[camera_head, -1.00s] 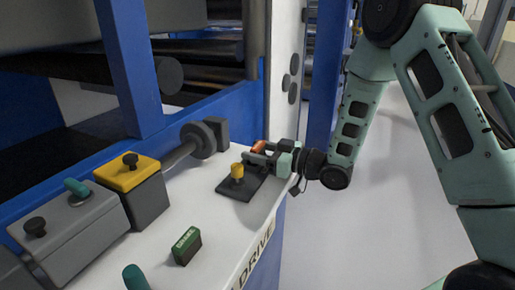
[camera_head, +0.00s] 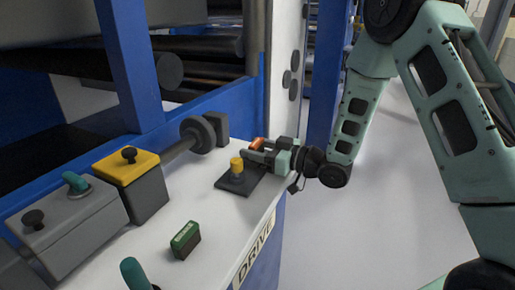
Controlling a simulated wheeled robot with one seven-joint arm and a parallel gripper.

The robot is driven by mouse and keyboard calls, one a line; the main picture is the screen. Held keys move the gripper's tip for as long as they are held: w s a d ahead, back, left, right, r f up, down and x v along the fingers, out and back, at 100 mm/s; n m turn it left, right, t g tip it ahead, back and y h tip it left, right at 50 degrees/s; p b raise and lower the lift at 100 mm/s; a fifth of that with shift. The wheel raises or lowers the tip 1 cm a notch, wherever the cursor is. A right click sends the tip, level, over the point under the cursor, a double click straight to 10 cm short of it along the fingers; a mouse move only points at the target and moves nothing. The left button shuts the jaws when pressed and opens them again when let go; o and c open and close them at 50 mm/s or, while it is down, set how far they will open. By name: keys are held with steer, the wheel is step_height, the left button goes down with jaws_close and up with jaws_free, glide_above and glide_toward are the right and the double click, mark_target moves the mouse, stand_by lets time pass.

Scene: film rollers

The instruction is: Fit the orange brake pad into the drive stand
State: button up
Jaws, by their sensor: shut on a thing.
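The orange brake pad (camera_head: 257,144) is small in the head view, at the far end of the white bench top. My gripper (camera_head: 259,155) is shut on it, just above and behind a dark flat plate (camera_head: 246,187) with a yellow knob. The fingers partly hide the pad. The drive stand appears to be the block (camera_head: 215,127) and round disc (camera_head: 197,136) on a grey shaft, left of my gripper. The pad is apart from it, to its right. I cannot make out the stand's slot.
A green block (camera_head: 185,240) lies on the bench (camera_head: 222,229) in front. A yellow-topped box (camera_head: 126,169) and grey box (camera_head: 72,215) with knobs line the left. A blue post (camera_head: 129,70) rises behind. Bare bench lies between green block and plate.

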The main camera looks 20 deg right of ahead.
steer(key=shift+a+f+b, duration=0.15)
steer(key=shift+a+b, duration=0.2)
steer(key=shift+a, duration=0.3)
steer(key=shift+w+a+f, duration=0.15)
steer(key=shift+f, duration=0.15)
steer(key=shift+c, duration=1.3)
steer(key=o, duration=1.6)
steer(key=shift+o, duration=0.4)
steer(key=shift+r, duration=0.1)
